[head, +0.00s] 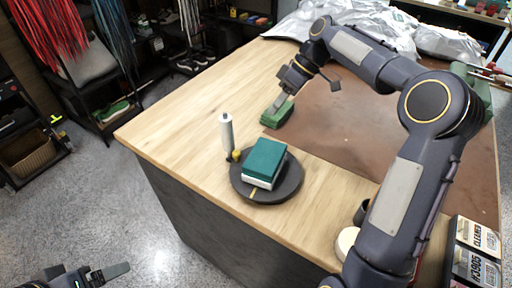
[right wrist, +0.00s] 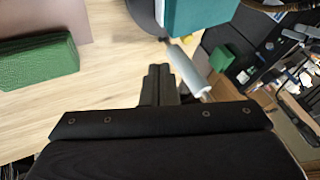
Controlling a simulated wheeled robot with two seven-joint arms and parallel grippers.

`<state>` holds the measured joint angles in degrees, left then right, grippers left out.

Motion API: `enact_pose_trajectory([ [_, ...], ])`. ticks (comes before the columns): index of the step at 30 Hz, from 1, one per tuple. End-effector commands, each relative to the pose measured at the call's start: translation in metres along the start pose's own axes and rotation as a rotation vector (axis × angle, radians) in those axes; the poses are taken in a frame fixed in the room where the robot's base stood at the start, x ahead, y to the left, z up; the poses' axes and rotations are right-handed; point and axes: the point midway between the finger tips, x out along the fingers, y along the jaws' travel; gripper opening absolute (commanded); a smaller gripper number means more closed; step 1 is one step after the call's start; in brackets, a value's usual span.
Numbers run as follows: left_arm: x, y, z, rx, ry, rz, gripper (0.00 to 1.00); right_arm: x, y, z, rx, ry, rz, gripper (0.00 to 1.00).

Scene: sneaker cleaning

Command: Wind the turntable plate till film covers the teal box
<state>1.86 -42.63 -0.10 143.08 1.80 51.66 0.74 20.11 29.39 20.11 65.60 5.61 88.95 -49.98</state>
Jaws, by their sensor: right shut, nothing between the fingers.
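The teal box (head: 266,158) lies on the round dark turntable plate (head: 287,192) near the table's front left edge; its lower side is white. No film shows over its teal top. A white film roll (head: 227,133) stands upright beside the plate's far left rim. The right wrist view also shows the teal box (right wrist: 198,14), part of the plate (right wrist: 146,16) and the roll (right wrist: 187,70). My right gripper (head: 272,106) is shut and empty, behind the plate, by a green block. My left gripper (head: 108,273) is low at the left, off the table; its opening is unclear.
The green block (head: 280,116) lies at the brown mat's (head: 345,133) left edge; it also shows in the right wrist view (right wrist: 38,62). A small yellow piece (head: 236,156) is by the roll. Cleaner boxes (head: 474,250) stand at front right. Bare wood surrounds the plate.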

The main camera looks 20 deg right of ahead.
Motion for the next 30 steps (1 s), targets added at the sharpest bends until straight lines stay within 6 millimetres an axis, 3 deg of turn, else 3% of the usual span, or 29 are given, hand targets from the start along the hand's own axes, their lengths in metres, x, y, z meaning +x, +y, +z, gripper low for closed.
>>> enact_pose_trajectory([
  [5, 0.002, -0.001, 0.001, 0.000, 0.000, 0.000, 0.83, 0.006, 0.004, -0.002, 0.049, 0.027, 0.017, 0.00],
  [19, 0.000, 0.000, 0.000, 0.000, 0.000, 0.000, 0.83, 0.099, 0.005, -0.004, 0.046, 0.023, 0.013, 0.00],
  [24, -0.004, 0.002, -0.002, 0.000, 0.000, 0.000, 0.83, 0.109, -0.019, -0.005, 0.044, 0.025, 0.017, 0.00],
  [30, -0.004, 0.002, -0.003, 0.000, 0.000, 0.000, 0.83, 0.116, -0.028, -0.005, 0.046, 0.026, 0.018, 0.00],
])
